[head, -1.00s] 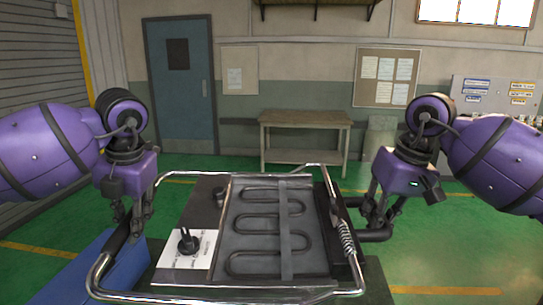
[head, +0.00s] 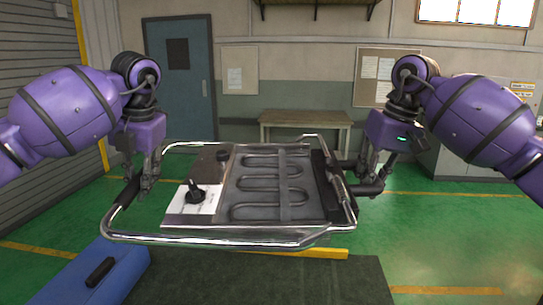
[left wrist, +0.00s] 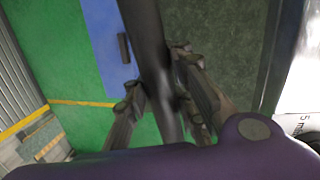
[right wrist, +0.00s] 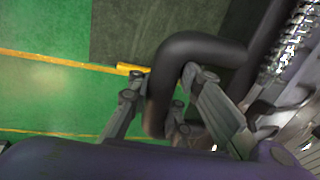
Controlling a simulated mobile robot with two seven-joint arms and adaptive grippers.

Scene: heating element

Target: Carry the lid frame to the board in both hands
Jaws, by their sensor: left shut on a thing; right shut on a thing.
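The lid frame (head: 225,240) is a chrome tube frame around a dark plate with a looped heating element (head: 270,190), a black knob and a white label. It hangs in front of me in the head view, roughly level and raised above a dark flat surface (head: 300,280). My left gripper (head: 148,190) is shut on the frame's black left handle, which also shows in the left wrist view (left wrist: 150,50). My right gripper (head: 372,186) is shut on the bent black right handle, which shows in the right wrist view (right wrist: 195,48). I cannot tell whether the dark surface is the board.
A blue case (head: 115,275) with a black handle is at lower left. A yellow strip (head: 335,253) lies at the dark surface's far edge. A wooden table (head: 330,122) stands by the back wall. Green floor (head: 450,235) is open at the right.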

